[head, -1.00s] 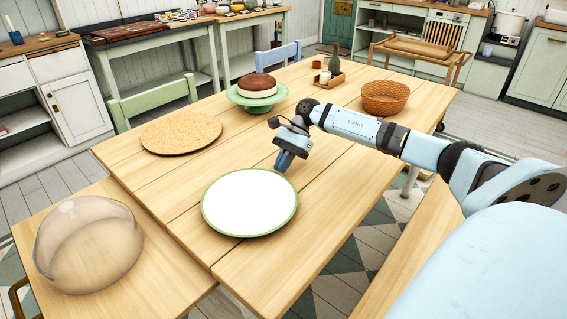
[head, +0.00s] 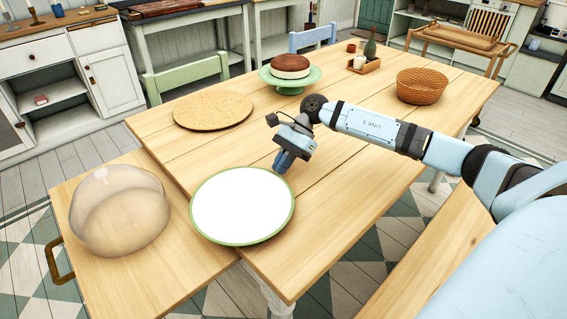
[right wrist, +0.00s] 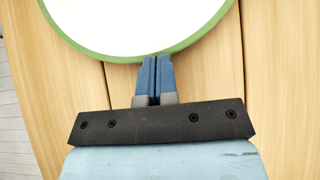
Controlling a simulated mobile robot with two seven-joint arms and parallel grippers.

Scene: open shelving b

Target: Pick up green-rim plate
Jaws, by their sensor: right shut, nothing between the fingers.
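The white plate with a green rim (head: 242,206) lies flat on the wooden table near its front edge in the head view. It also shows at the top of the right wrist view (right wrist: 140,22), partly cut off by the frame. My right gripper (head: 281,164) is just beyond the plate's far right rim in the head view, pointing down. In the right wrist view its blue fingers (right wrist: 156,60) are together and empty, with the tips at the green rim in the picture. I cannot tell whether they touch it. My left gripper is not in view.
A clear dome (head: 120,212) stands on the lower left tabletop. A round woven mat (head: 213,110), a cake (head: 290,65) on a green stand, a wicker basket (head: 421,86) and a small tray (head: 365,66) lie farther back. Bare wood (head: 330,215) is free right of the plate.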

